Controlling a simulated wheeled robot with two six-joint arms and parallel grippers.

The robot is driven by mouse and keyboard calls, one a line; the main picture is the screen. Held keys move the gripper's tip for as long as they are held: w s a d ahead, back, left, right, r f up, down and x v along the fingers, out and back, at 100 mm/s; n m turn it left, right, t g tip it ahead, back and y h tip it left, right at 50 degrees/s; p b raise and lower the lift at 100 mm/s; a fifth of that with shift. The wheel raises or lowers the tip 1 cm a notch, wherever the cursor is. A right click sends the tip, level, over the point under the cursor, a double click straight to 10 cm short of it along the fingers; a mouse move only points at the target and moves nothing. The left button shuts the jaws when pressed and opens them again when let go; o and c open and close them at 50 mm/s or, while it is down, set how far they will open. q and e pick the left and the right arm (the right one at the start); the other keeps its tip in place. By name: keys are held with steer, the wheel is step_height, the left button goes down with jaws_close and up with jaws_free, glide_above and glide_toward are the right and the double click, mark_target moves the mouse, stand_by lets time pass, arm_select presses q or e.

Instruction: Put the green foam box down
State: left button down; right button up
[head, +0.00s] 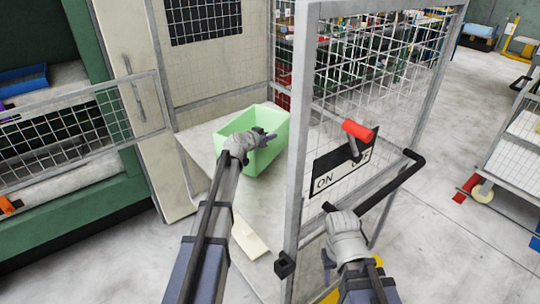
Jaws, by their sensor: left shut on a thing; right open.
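The green foam box (270,157) is an open light-green bin in the middle of the head view, inside a mesh enclosure. My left gripper (264,139) is shut on the box at its near rim. The box is over or on the pale floor of the enclosure; I cannot tell whether its base touches. The box's near left part is hidden behind my gripper. My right gripper (327,262) is open and empty, low in the view, in front of the mesh gate and below its black handle.
The mesh gate (297,120) stands between my arms, with an ON/OFF plate (325,182), a red-tipped lever (357,130) and a black handle (398,184). A green press (95,185) stands at left. A wheeled cart (510,150) is at right.

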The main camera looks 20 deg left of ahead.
mark_target(253, 153)
arm_select(q)
steer(key=shift+f+b, duration=0.35)
steer(key=shift+f, duration=0.6)
arm_select(e)
steer(key=shift+f, duration=0.95)
arm_select(q)
steer(key=shift+f, duration=0.1)
arm_select(e)
steer(key=shift+f, duration=0.1)
arm_select(q)
step_height(253, 153, down, 4)
steer(key=b, duration=0.3)
steer(key=shift+r+b, duration=0.25)
steer(key=shift+b, duration=0.1)
arm_select(e)
step_height(253, 153, down, 4)
steer(key=shift+r, duration=0.25)
arm_select(q)
steer(key=shift+f, duration=0.2)
steer(key=c, duration=0.8)
jaws_free()
steer(key=shift+r, duration=0.1)
arm_select(e)
steer(key=shift+f, duration=0.15)
